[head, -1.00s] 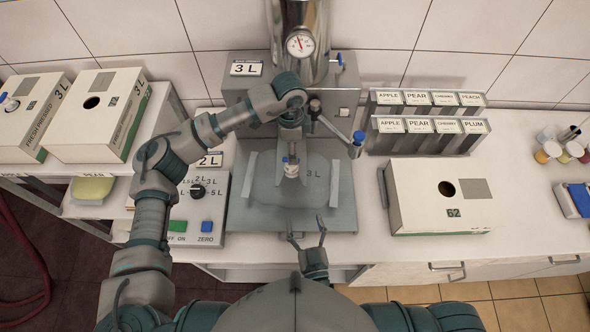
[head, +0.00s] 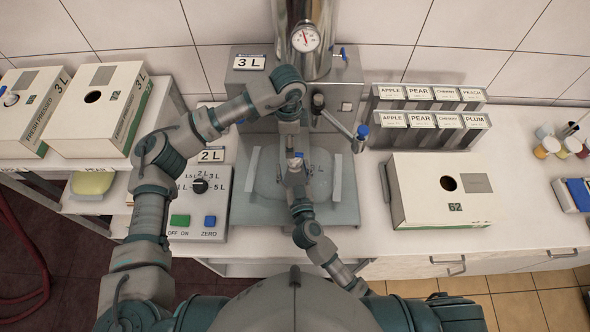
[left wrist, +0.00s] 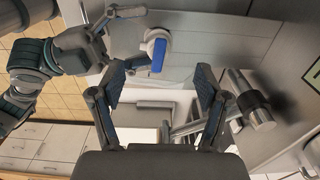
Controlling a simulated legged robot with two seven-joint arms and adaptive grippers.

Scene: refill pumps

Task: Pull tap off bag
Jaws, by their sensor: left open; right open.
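The bag (head: 268,178) lies flat and clear on the grey tray under the filler. Its tap (head: 298,158), white with a blue part, stands near the middle; it also shows in the left wrist view (left wrist: 157,50). My left gripper (head: 289,134) is above and behind the tap, pointing down. In the left wrist view its two fingers (left wrist: 158,75) are spread apart and empty. My right gripper (head: 296,180) has come in from the front, close to the tap; in the left wrist view it shows (left wrist: 120,32) beside the tap, open. Whether it touches the tap is unclear.
The steel filler with a gauge (head: 305,39) stands behind. The control box (head: 200,202) is left of the tray. A white carton (head: 410,210) is to the right, and two cartons (head: 100,125) are far left. Label racks (head: 428,134) stand back right.

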